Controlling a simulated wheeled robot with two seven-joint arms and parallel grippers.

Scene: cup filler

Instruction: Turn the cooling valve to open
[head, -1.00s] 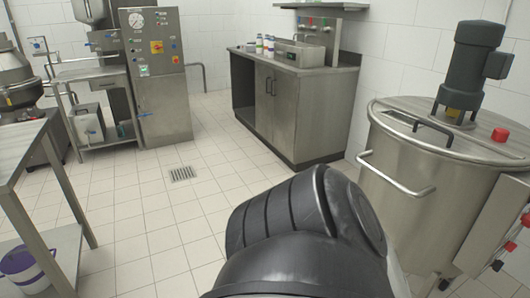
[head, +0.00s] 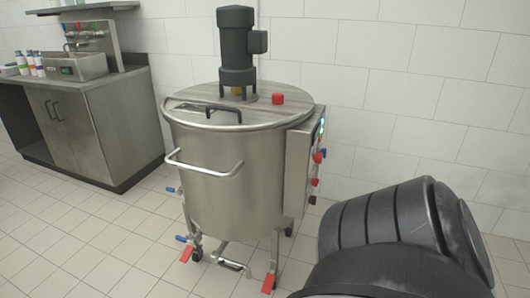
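A steel mixing tank (head: 225,175) stands in the middle of the head view. Two valves with blue handles are low on its left side: an upper blue handle (head: 172,189) and a lower blue handle (head: 181,239). They are small, and I cannot tell which is the cooling valve or how it is set. A bottom outlet pipe (head: 232,264) is under the tank. Neither of my grippers is in view. A black link of my own arm fills the lower right.
A control box (head: 300,165) with red and blue knobs is on the tank's right side. Red pedals (head: 186,254) are at the tank's feet. A steel cabinet (head: 85,125) with a sink stands to the left. Tiled floor (head: 100,240) is clear in front.

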